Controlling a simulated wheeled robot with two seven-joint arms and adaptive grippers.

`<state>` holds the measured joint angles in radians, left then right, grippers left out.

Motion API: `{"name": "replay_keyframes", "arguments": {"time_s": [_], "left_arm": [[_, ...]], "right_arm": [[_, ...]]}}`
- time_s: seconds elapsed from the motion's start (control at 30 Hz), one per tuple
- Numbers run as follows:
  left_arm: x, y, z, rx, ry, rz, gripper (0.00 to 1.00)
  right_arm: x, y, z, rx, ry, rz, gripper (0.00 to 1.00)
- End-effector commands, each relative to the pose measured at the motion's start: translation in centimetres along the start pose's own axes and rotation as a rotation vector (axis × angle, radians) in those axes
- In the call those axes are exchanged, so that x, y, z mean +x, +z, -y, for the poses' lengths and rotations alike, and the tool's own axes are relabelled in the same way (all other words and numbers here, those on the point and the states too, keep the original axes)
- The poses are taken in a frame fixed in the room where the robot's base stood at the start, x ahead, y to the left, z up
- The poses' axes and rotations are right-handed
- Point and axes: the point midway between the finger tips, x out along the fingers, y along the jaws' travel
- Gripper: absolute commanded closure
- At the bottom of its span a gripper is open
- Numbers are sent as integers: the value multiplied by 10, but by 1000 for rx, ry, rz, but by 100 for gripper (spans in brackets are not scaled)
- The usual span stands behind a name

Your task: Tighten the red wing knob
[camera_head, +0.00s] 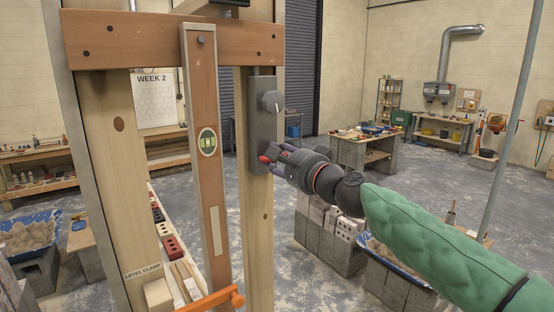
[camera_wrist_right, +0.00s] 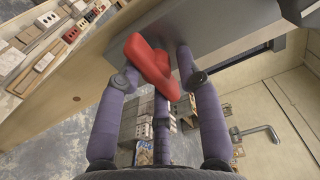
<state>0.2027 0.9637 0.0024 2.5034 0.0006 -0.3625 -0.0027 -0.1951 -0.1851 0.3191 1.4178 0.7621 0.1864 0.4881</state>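The red wing knob (camera_head: 264,159) sits low on the grey metal box (camera_head: 263,127) on the wooden post. In the right wrist view the knob (camera_wrist_right: 150,66) fills the upper middle, its wings tilted. My right gripper (camera_head: 270,157) reaches in from the right at the knob. Its three purple fingers (camera_wrist_right: 160,70) surround the knob, tips bent inward. The left fingertip lies against or very near the knob; the right one seems slightly apart. Firm contact cannot be made out. My left gripper is not in view.
A grey round dial (camera_head: 271,103) sits above the knob on the box. A brown level (camera_head: 205,150) hangs left of it, with an orange clamp (camera_head: 215,300) below. Concrete blocks (camera_head: 325,240) stand beneath my right arm. The floor behind is largely open.

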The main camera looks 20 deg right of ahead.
Motion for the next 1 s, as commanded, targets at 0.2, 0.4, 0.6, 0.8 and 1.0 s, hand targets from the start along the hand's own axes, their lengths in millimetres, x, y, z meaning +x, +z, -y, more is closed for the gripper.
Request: {"name": "replay_keyframes", "arguments": {"time_s": [0.2,0.4,0.6,0.8,1.0], "left_arm": [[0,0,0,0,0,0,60],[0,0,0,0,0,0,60],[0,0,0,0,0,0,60],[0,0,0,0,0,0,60],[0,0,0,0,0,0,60]], "right_arm": [[-3,0,9,0,-14,-1,52],[-2,1,7,-1,-10,3,52],[-2,1,5,-1,-7,4,52],[-7,1,4,-1,-5,4,52],[-33,0,3,-1,-5,2,52]]}}
